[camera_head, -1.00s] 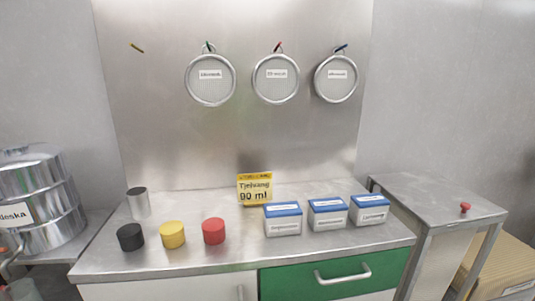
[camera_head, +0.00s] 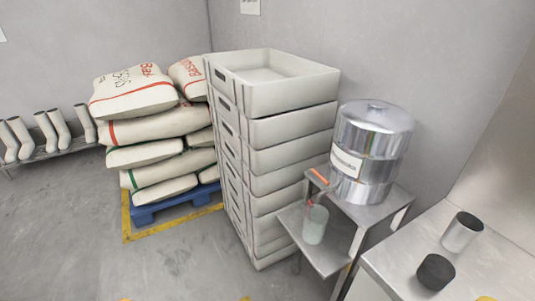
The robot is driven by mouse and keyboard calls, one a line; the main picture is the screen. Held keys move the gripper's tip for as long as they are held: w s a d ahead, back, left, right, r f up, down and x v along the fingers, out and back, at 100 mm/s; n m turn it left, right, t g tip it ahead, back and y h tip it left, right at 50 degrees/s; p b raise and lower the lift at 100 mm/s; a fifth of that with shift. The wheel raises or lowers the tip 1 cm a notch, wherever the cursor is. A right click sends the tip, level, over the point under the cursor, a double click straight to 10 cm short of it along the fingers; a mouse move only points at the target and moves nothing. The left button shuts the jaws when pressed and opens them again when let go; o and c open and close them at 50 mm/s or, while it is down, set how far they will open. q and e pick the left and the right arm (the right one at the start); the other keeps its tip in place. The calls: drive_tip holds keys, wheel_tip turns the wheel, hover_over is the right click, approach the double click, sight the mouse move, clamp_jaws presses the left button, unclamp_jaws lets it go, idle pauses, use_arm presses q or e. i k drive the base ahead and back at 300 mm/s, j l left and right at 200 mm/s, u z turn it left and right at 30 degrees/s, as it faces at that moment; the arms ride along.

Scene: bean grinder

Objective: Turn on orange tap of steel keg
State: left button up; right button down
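The steel keg (camera_head: 372,150) stands upright on a small metal stand at the right of the head view, with a white label (camera_head: 346,163) on its side. Its orange tap handle (camera_head: 319,176) sticks out at the keg's lower left. A red spout part (camera_head: 309,200) shows below the handle. A translucent cup (camera_head: 315,225) stands on the lower shelf under the tap. Neither of my grippers is in view.
A tall stack of grey crates (camera_head: 262,130) stands left of the keg, close to the tap. Sacks (camera_head: 150,135) lie on a blue pallet (camera_head: 175,204). A counter (camera_head: 500,270) at right holds a steel cup (camera_head: 461,232) and black cup (camera_head: 435,272).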

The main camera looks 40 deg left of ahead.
sight(320, 177)
drive_tip(key=i+j+u, duration=0.1)
drive_tip(key=u, duration=0.25)
drive_tip(key=i+u, duration=0.4)
drive_tip(key=k+j, duration=0.05)
